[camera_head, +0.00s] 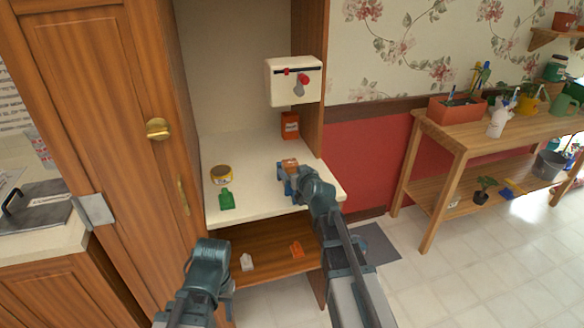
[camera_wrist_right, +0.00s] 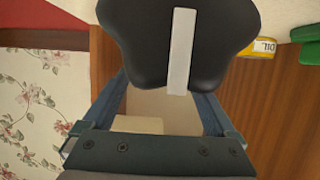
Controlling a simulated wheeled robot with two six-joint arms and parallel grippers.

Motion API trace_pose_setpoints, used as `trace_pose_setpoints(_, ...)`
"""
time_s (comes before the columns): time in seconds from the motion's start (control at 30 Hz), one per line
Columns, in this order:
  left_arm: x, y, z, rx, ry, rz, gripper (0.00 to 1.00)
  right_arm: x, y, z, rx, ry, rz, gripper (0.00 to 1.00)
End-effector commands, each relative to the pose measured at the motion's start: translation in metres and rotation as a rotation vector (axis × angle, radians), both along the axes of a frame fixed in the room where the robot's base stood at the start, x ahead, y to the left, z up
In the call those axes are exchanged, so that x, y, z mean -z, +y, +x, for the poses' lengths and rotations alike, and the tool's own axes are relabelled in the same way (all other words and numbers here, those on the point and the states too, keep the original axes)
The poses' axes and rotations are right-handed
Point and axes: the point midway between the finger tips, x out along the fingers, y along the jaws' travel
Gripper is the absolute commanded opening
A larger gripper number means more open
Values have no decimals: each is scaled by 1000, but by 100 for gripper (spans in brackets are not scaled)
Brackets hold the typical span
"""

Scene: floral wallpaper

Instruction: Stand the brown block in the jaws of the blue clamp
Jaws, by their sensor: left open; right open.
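In the head view, my right gripper (camera_head: 287,180) is over the front right part of the white shelf, open. A small brown piece (camera_head: 290,162) shows at its fingertips; it looks like the brown block, but I cannot tell whether it touches the fingers. Blue parts crowd together there, and I cannot separate the blue clamp from my fingers. In the right wrist view, a black rounded shape with a white strip covers the middle, and a pale surface shows between the blue fingers. My left gripper (camera_head: 210,250) is low in front of the cabinet, open, its fingertips hard to see.
A white box (camera_head: 293,82) with a red knob hangs above.

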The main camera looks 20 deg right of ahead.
Motion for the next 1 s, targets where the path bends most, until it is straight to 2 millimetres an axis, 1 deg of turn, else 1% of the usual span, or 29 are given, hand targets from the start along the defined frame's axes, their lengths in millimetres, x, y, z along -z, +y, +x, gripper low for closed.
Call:
trace_pose_setpoints(0.03,-7,0,0,0,0,0,50,-7,0,-15,1,0,1,92)
trace_pose_setpoints(0.2,-20,0,0,0,0,0,50,-20,-1,-49,0,0,0,92)
trace_pose_setpoints(0.3,-26,0,0,0,0,0,50,-27,-1,-67,1,0,1,92)
trace_pose_setpoints(0.4,-30,0,0,0,0,0,50,-30,-2,-79,1,0,0,92)
trace_pose_setpoints(0.53,-31,0,0,0,0,0,50,-31,-3,-84,0,0,1,92)
trace_pose_setpoints(1.0,-30,0,0,0,0,0,50,-30,-3,-83,0,0,0,92)
